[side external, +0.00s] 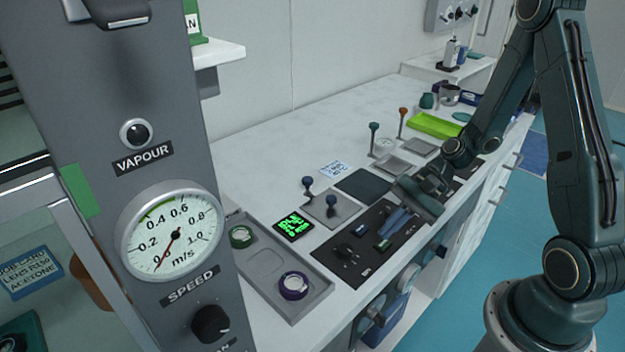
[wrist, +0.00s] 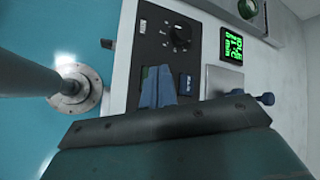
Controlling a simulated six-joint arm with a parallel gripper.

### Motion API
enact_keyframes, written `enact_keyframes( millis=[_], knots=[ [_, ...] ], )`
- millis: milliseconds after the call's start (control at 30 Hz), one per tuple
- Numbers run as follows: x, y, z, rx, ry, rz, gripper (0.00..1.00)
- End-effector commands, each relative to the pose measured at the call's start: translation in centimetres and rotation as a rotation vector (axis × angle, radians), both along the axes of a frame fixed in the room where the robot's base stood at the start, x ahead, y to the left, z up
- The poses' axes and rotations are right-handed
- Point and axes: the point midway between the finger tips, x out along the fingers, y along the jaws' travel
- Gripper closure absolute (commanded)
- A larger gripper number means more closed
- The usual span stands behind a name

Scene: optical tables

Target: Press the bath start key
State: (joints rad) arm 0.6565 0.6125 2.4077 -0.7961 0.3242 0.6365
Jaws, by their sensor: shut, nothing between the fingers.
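A dark control panel (side external: 327,249) is set into the white bench top and carries a black knob (side external: 347,253), a blue key (side external: 360,230) and a green key (side external: 383,245). The key labels are too small to read, so I cannot tell which is bath start. My gripper (side external: 388,231), with blue fingers, is shut and empty over the panel, close to the green key. In the wrist view the fingers (wrist: 158,88) cover most of the green key, the blue key (wrist: 186,84) is beside them, and the knob (wrist: 181,36) is beyond. Contact cannot be told.
A green-lit display (side external: 293,226) sits behind the panel. A grey tray (side external: 265,275) holds two round items. A tall vapour gauge column (side external: 150,110) stands at front left.

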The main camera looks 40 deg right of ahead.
Motion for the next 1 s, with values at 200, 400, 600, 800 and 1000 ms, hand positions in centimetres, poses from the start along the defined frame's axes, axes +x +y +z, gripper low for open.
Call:
enact_keyframes(
  millis=[200, 400, 600, 800, 1000],
  knots=[
    [0.00, 0.00, 0.00, 0.000, 0.000, 0.000, 1.00],
    [-0.01, 0.01, -0.21, 0.000, 0.001, -0.001, 1.00],
    [0.01, 0.01, -0.72, 0.000, 0.000, 0.000, 1.00],
    [0.02, 0.00, -0.85, 0.000, -0.001, 0.001, 1.00],
    [0.01, 0.00, -0.86, 0.000, 0.000, 0.000, 1.00]
  ],
)
